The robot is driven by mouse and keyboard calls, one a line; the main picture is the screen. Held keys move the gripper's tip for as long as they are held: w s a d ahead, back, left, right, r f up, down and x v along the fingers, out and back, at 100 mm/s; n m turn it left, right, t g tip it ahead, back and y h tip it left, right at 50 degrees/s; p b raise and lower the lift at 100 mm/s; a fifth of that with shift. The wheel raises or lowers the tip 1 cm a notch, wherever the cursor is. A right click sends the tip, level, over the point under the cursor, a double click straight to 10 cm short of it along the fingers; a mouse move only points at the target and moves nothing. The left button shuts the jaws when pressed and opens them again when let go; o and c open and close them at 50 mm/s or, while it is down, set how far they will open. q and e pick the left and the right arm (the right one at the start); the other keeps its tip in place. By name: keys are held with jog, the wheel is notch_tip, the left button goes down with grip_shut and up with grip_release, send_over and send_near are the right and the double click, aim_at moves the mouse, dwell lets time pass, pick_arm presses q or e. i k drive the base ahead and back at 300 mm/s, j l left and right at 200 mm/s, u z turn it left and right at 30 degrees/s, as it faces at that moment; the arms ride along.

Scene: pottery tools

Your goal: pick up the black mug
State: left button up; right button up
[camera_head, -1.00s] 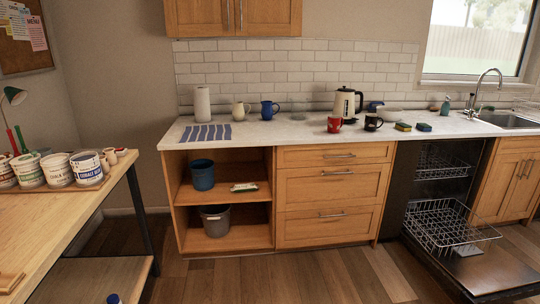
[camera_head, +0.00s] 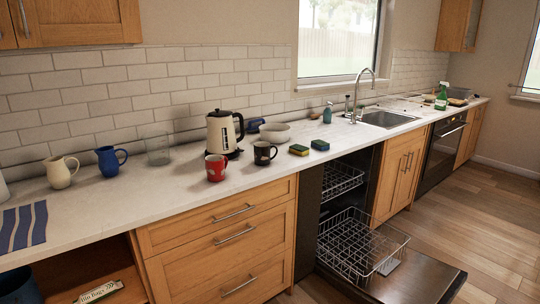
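The black mug (camera_head: 263,153) stands upright on the white countertop (camera_head: 150,205), near its front edge, with a pale marking on its side. A red mug (camera_head: 215,168) stands just to its left. The cream and black kettle (camera_head: 223,132) stands behind the two mugs. Neither of my grippers shows in the head view.
A cream jug (camera_head: 60,172), a blue jug (camera_head: 108,160) and a clear glass (camera_head: 157,150) stand to the left. A white bowl (camera_head: 275,132) and two sponges (camera_head: 299,150) (camera_head: 320,145) are near the mug. The dishwasher's lower rack (camera_head: 358,245) and open door (camera_head: 415,275) jut into the floor space.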

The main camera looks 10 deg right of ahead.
aim_at(262, 150)
jog(key=i+l+z, duration=0.1)
jog(key=i+z, duration=0.15)
jog(key=i, duration=0.75)
